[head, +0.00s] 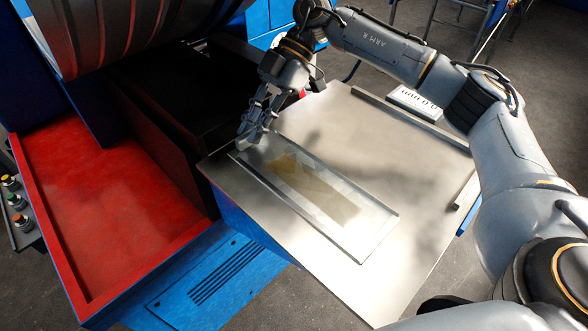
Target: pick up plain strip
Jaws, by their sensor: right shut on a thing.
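A long, flat grey metal piece, which looks like the plain strip (364,228), lies aslant on a metal table. It has slightly raised long edges and a brownish patch, perhaps a stain or reflection, along its middle. My right gripper (252,138) is at its far left end, with its fingers shut on that end. The exact contact is partly hidden by the fingers. I cannot tell whether the strip touches the table all along. My left gripper is not in view.
The metal table (428,170) has raised bars along its back and right edges. A red tray (125,210) and a blue machine with a large ribbed drum (115,35) stand at left. A button panel (15,205) is at the far left edge.

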